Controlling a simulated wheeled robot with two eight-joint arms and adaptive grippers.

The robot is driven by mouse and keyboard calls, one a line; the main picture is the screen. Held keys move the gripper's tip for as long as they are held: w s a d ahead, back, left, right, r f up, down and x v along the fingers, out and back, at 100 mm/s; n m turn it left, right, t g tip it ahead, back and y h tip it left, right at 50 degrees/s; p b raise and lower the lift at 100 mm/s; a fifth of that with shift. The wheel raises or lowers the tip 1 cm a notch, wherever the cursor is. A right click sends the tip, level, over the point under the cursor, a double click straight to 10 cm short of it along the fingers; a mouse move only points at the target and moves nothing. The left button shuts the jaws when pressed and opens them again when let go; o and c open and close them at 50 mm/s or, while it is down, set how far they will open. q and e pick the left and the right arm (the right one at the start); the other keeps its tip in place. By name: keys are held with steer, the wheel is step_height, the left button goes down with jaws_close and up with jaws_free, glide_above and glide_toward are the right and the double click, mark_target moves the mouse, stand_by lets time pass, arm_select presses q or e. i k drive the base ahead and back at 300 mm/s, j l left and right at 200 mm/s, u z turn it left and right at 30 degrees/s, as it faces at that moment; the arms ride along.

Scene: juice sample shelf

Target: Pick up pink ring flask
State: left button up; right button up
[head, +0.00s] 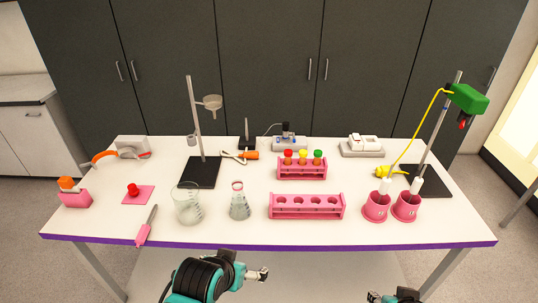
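The pink ring flask (239,207) is a small clear conical flask with a pink ring at its neck. It stands upright near the front middle of the table, between a glass beaker (187,207) and a pink test tube rack (306,213). My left gripper (262,274) is in front of the table's front edge, below the flask in the picture and apart from it. Its fingers are too small to tell open or shut. My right gripper (396,297) shows only partly at the bottom edge, further right, and its fingers cannot be made out.
The white table (330,235) has a purple front edge. A pink-handled tool (146,228) lies left of the beaker. A ring stand (199,172) stands behind the flask. Two pink cups (376,209) (407,208) stand at right. A second rack (302,174) holds capped tubes.

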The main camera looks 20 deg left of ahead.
mark_target(240, 208)
steer(key=i+l+u, duration=0.1)
steer(key=u, duration=0.25)
steer(key=i+l+u, duration=0.1)
steer(key=u, duration=0.25)
steer(key=l+u, duration=0.1)
steer(key=u, duration=0.25)
steer(key=i+l, duration=0.05)
